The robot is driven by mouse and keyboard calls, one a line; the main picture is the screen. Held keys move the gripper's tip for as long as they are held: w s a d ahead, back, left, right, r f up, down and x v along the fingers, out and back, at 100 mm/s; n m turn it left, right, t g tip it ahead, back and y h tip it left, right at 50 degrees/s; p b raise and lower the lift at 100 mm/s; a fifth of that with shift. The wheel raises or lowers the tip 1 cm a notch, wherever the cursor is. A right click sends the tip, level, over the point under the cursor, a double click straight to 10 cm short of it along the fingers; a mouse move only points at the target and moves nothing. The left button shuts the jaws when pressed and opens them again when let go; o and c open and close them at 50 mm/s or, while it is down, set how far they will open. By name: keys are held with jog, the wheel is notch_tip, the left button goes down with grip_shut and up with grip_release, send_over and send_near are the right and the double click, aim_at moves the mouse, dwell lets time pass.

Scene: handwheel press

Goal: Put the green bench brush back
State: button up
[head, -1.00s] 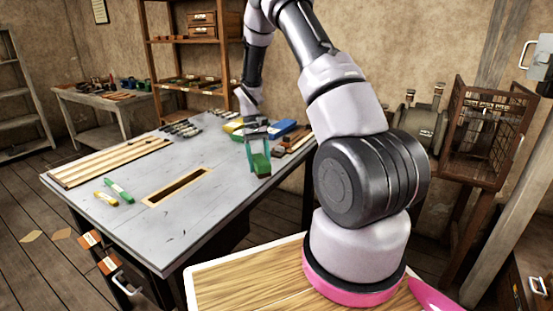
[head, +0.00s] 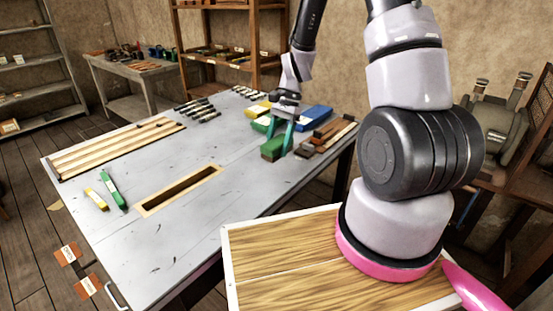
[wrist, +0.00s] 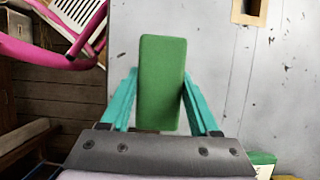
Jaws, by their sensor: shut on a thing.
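A green block-shaped piece, which I take for the bench brush (head: 272,149), is between the teal fingers of my gripper (head: 286,135). It is over the right part of the grey bench top (head: 225,145). In the wrist view the green brush (wrist: 162,83) shows its plain green face, long side pointing away from the palm, between my gripper's fingers (wrist: 158,85). My gripper is shut on it.
Beside the gripper are a blue box (head: 315,118), a yellow box (head: 257,110) and brown blocks (head: 330,135). A framed slot (head: 180,190) is in the bench. Green (head: 112,190) and yellow (head: 96,198) tools lie at left, near wooden strips (head: 115,148). The bench's middle is clear.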

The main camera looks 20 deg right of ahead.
aim_at(277, 168)
jog(key=shift+f, duration=2.55)
jog(key=o, duration=1.4)
jog(key=shift+f, duration=0.1)
jog(key=shift+o, duration=0.2)
